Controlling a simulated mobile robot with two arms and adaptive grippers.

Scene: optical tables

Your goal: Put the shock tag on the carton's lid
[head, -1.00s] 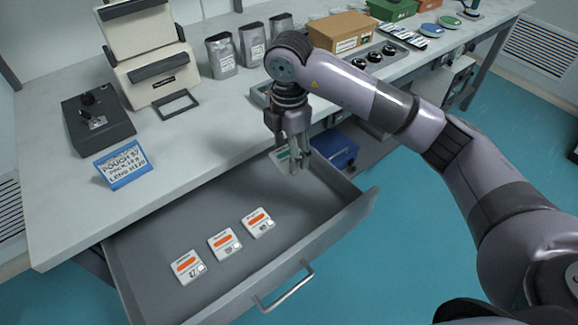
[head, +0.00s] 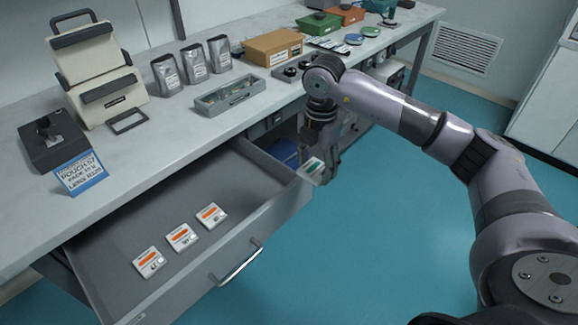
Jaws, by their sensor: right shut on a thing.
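My right gripper (head: 326,165) is shut on a white tag with a green stripe (head: 312,168) and holds it by the right end of the open drawer. The fingers partly hide the tag. Three similar white tags with orange stripes lie in a row in the drawer: the left one (head: 149,262), the middle one (head: 182,237) and the right one (head: 210,215). The brown carton (head: 273,46) stands on the bench behind my gripper, its lid facing up. My left gripper is not in view.
The open drawer (head: 130,222) juts out from the bench (head: 160,130). A grey tray (head: 228,95) and a holder with round black parts (head: 290,71) stand in front of the carton. Silver pouches (head: 193,63), a sealing machine (head: 100,80) and a blue sign (head: 81,174) stand further left.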

